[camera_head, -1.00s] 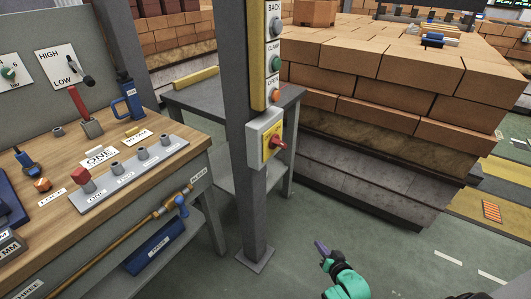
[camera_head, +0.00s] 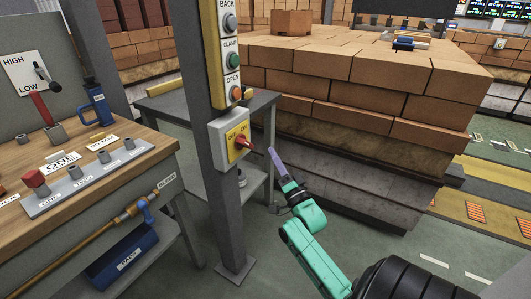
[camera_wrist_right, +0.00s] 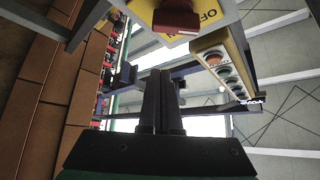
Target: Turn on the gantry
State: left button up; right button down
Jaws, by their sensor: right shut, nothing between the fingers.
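A grey switch box on the upright post carries a yellow plate (camera_head: 232,137) marked OFF and ON, with a red rotary knob (camera_head: 243,142) in its middle. In the right wrist view the red knob (camera_wrist_right: 176,18) and the yellow plate (camera_wrist_right: 211,8) are at the top edge. My right gripper (camera_head: 272,153) is raised just right of the knob, apart from it in the picture. Its two dark fingers (camera_wrist_right: 161,78) are closed together, empty. Which mark the knob points at I cannot tell. My left gripper is not in view.
Above the box, a yellow panel (camera_head: 214,75) holds BACK, CLAMP and OPEN buttons. A wooden workbench (camera_head: 147,157) with levers and fittings stands left. A grey table (camera_head: 178,105) is behind the post. A large brick stack (camera_head: 345,67) stands behind the gripper.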

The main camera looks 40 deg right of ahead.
aim_at(244, 143)
jog(key=x, duration=0.9)
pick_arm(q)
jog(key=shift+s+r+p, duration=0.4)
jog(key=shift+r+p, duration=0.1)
pick_arm(e)
jog(key=a+f, duration=0.1)
jog(key=s+a+f, duration=0.1)
jog(key=a+f, duration=0.1)
